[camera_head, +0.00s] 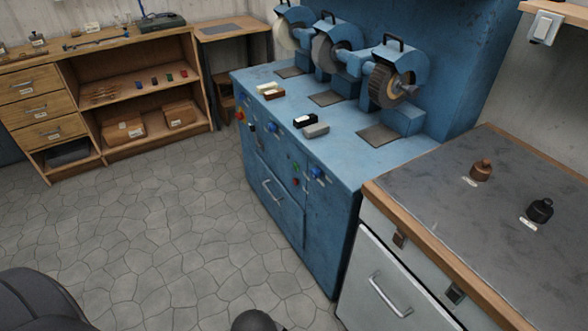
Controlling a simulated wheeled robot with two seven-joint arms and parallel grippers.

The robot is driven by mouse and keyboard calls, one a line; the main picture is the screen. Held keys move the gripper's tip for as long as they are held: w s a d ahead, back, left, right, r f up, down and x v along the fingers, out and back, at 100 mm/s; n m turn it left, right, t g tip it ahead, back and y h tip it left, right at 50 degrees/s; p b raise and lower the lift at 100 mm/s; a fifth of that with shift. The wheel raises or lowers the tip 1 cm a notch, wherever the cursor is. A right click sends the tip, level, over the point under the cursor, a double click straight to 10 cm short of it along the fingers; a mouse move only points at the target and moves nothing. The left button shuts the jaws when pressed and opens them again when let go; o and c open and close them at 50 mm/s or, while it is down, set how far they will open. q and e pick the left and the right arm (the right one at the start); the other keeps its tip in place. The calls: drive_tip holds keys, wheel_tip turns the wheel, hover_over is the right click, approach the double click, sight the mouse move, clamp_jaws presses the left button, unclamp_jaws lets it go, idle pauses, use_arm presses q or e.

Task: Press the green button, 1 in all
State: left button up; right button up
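A small green button (296,167) shows on the front face of the blue grinding machine (337,199), below its top surface and toward its right end. A blue knob (317,172) is just to its right, and a small red button (291,181) is slightly below it. Neither of my grippers is in view. Dark rounded shapes at the bottom edge and lower left look like parts of my own body. Nothing is touching the green button.
Three grinding wheels stand on the blue machine, with small blocks (316,130) near its front edge. A grey-topped cabinet (430,205) with two small bottles stands right. A wooden shelf unit (122,67) is at the back left. The stone floor (170,220) before the machine is clear.

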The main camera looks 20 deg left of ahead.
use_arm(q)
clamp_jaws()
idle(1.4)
